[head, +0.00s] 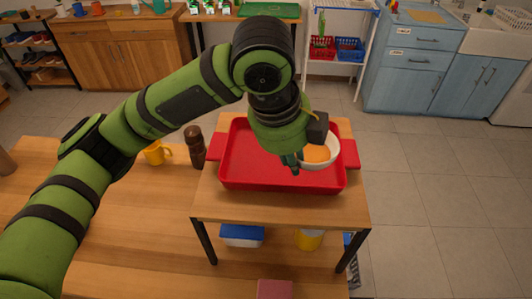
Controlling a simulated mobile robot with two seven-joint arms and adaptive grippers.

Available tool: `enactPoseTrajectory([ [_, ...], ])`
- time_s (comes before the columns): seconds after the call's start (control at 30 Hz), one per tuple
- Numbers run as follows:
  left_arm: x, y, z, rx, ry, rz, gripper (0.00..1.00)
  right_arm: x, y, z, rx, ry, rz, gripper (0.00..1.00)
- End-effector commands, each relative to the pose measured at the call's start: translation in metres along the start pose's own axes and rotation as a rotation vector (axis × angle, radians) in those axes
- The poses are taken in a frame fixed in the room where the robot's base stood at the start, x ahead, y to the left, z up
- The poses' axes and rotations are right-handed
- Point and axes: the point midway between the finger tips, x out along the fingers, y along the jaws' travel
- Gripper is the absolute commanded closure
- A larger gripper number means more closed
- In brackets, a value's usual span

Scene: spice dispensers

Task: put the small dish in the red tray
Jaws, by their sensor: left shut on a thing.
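The red tray (240,165) lies on the small wooden side table, with a handle at each end. The small dish (335,152) is white and round with something orange in it. It is at the right part of the tray, inside its outline; I cannot tell whether it touches the tray floor. My left gripper (294,163) points down over the tray and is shut on the dish's left edge. The gripper and wrist hide part of the dish and the tray's far side. My right gripper is not in view.
A dark brown pepper mill (195,147) and a yellow mug (157,153) stand left of the tray on the larger wooden table (120,220). A blue-lidded box (242,236) and a yellow container (308,240) are below the side table. Open floor lies to the right.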

Motion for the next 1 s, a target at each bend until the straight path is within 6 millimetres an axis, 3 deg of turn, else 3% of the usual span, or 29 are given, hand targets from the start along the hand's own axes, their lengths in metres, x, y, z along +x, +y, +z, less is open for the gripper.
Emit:
enactPoseTrajectory([
  [0.2,0.023,0.018,0.049,-0.01,-0.002,0.005,1.0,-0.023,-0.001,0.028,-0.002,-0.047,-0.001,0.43],
  [0.4,0.042,0.03,0.082,-0.007,-0.001,0.003,1.0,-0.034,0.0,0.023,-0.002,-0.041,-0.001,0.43],
  [0.63,0.055,0.036,0.093,-0.003,0.0,0.003,1.0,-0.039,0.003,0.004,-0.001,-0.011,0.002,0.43],
  [0.83,0.08,0.044,0.092,-0.003,-0.001,0.003,1.0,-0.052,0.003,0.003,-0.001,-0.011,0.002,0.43],
  [1.0,0.089,0.046,0.092,-0.002,-0.002,0.001,1.0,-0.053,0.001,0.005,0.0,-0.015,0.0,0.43],
])
